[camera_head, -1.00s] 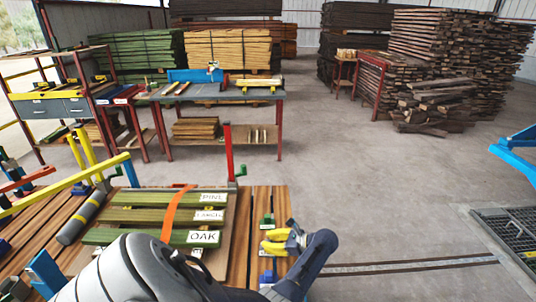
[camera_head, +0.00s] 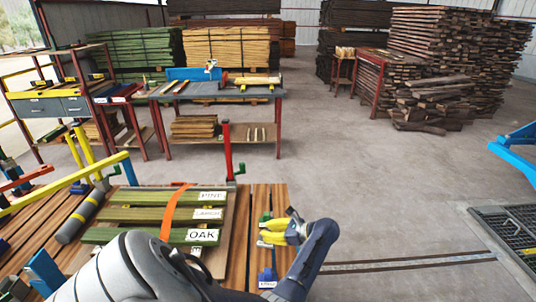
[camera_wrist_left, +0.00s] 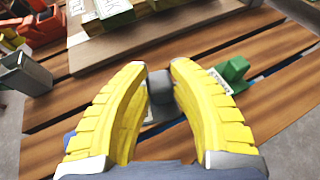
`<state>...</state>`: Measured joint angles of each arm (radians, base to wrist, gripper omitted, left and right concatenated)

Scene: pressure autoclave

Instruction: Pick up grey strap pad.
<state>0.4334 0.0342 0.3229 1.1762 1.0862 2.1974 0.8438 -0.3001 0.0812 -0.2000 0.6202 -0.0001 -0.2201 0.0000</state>
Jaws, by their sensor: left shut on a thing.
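My left gripper (camera_head: 264,237) has yellow ribbed fingers and is low over the wooden slat table, right of the labelled boards. In the left wrist view its fingers (camera_wrist_left: 157,68) are shut on the grey strap pad (camera_wrist_left: 161,90), a small dark grey block between the tips. The pad's lower part shows between the fingers; whether it still touches the slats I cannot tell. In the head view the fingers hide the pad. My right gripper is not in view.
A green pad (camera_wrist_left: 234,69) stands close to the right of the gripper in the wrist view. A blue pad (camera_head: 267,277) lies nearer me. Green boards (camera_head: 155,215) with an orange strap (camera_head: 175,210) lie left. A red post clamp (camera_head: 228,152) stands behind.

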